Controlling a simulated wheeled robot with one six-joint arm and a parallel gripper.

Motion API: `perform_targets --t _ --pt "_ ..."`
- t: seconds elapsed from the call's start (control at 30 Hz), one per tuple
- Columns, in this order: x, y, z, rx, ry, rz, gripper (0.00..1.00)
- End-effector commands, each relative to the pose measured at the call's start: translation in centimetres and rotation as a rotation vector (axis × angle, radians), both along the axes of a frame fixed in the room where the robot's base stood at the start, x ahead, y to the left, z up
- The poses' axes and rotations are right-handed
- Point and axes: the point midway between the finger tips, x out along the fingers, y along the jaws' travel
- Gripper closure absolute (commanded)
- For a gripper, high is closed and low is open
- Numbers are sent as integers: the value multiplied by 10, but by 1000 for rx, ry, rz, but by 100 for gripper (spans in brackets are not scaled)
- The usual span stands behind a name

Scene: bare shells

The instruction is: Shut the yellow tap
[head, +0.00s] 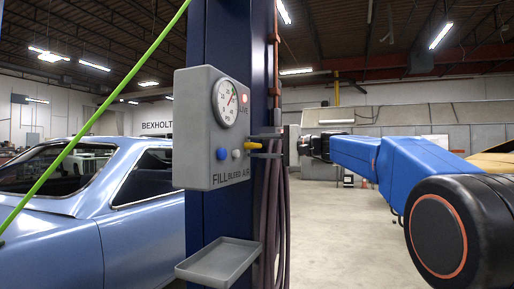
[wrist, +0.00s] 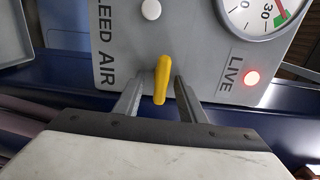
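The yellow tap (head: 252,146) is a short lever on the front of the grey control box (head: 198,130), near its right edge and above the word AIR. In the head view the lever lies nearly level. My gripper (head: 266,146) reaches in from the right with one finger above the lever and one below. In the wrist view the yellow lever (wrist: 162,78) stands between the two fingers of my gripper (wrist: 155,97). The fingers are apart. A clear gap shows on the left finger's side, and a narrower one on the right. A red lamp marked LIVE (wrist: 252,78) glows.
A blue knob (head: 222,154) and a white knob (head: 236,154) sit left of the tap, below a round gauge (head: 225,103). The box is on a dark blue post (head: 230,40). Hoses (head: 274,210) hang below my gripper, beside a grey tray (head: 219,261).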

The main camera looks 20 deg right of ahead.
Motion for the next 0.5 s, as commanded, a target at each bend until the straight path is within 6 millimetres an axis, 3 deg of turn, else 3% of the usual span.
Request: perform_targets --t 0.3,0.5 --pt "-2 -2 1 -1 -1 0 63" --pt "-14 -21 0 -1 -1 -2 63"
